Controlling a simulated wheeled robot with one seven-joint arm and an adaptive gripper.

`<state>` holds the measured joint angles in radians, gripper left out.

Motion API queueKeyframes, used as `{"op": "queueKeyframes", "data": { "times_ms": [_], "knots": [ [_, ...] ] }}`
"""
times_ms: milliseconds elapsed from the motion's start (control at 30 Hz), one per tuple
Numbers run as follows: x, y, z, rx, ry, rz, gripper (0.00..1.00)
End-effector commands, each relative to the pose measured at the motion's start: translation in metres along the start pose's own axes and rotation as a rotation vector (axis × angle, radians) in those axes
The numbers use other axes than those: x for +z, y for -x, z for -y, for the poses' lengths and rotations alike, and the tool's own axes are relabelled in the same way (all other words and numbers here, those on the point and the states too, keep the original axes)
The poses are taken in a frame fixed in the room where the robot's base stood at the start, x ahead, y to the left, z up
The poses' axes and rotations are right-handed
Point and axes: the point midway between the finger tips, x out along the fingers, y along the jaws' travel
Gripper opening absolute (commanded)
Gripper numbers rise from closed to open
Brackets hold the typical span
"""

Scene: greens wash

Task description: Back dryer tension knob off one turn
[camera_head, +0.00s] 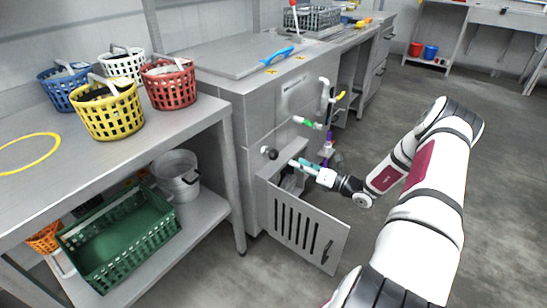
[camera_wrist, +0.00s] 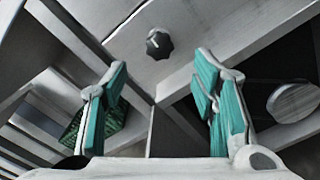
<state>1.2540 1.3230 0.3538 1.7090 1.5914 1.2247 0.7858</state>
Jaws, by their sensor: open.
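The black fluted knob (camera_wrist: 158,44) sits on a grey metal panel in the wrist view, beyond my fingertips and roughly centred between them. A light pointer mark shows at its upper left. In the head view the knob (camera_head: 271,154) is on the front of the steel unit, above the slotted door. My gripper (camera_head: 293,163) is open just right of the knob, its teal-padded fingers pointing at it. In the wrist view my gripper (camera_wrist: 161,76) has a wide empty gap. The fingers appear apart from the knob.
The slotted door (camera_head: 305,229) hangs open below my gripper. A green-handled valve (camera_head: 307,122) and pipes stand just above and beside it. A steel table (camera_head: 210,108) with several coloured baskets is at left, a green crate (camera_head: 122,235) below. Floor at right is clear.

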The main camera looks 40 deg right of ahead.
Motion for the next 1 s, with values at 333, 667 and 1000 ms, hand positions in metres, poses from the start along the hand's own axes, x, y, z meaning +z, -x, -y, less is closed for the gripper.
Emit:
{"op": "queueKeyframes", "data": {
  "times_ms": [333,667,1000],
  "knots": [
    [-0.002,-0.070,0.000,0.003,0.004,-0.003,0.53],
    [-0.001,-0.107,0.000,0.002,0.003,-0.003,0.53],
    [-0.001,-0.111,-0.001,0.001,0.002,-0.003,0.53]
  ]
}}
